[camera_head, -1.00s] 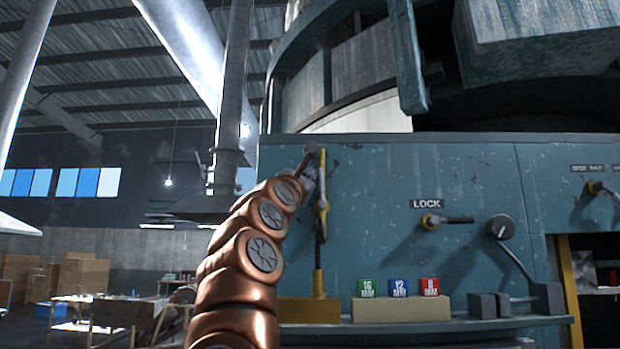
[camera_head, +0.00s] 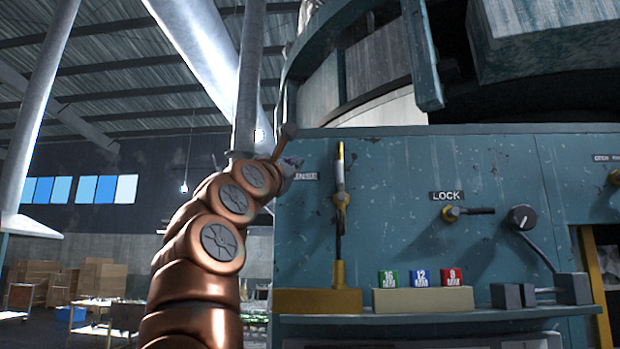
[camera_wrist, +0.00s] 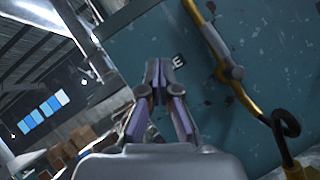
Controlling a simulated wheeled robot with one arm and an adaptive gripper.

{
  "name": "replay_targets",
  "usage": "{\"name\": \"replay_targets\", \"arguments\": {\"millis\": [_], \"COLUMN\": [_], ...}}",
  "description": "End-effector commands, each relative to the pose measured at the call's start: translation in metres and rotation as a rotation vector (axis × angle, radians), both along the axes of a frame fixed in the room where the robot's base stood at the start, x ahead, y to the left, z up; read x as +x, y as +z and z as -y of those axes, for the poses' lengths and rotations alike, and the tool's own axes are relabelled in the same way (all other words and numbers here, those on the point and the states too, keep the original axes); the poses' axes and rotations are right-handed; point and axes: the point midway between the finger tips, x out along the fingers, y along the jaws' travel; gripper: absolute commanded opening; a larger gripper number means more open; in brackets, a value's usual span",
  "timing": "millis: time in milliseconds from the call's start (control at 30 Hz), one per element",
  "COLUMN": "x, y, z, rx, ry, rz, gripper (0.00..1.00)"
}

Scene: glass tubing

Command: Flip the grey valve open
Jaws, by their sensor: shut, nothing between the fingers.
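My gripper (camera_wrist: 157,68) is shut and empty in the wrist view, its grey fingertips together in front of the blue panel. In the head view my copper arm hides most of it at the panel's left edge. No part stands out clearly as the grey valve. A brass fitting with a dark grey lever (camera_head: 470,211) sits under the LOCK label, the lever pointing right.
A stand with a yellow hooked rod and grey clamp (camera_head: 340,200) rises right of my arm; the rod also shows in the wrist view (camera_wrist: 215,45). Red, blue and green size blocks (camera_head: 420,278) sit on a pale block on the shelf (camera_head: 430,325). Open hall lies left.

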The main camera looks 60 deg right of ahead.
Motion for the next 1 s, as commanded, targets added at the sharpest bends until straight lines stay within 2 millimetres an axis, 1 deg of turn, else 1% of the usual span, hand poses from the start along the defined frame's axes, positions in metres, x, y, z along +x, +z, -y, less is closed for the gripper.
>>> {"name": "replay_targets", "arguments": {"millis": [33,100,200,300,467,1000], "x": [0.003,0.005,0.007,0.009,0.01,0.009], "y": [-0.004,-0.004,-0.003,-0.002,-0.002,-0.002], "z": [-0.009,-0.02,-0.031,-0.039,-0.043,-0.043], "rx": [0.0,0.001,0.0,0.0,0.001,0.002], "ry": [0.002,0.001,0.001,0.0,-0.001,-0.002], "rz": [0.0,0.001,0.002,0.001,0.001,0.001], "gripper": [0.0,0.0,0.0,0.0,0.0,0.0]}}
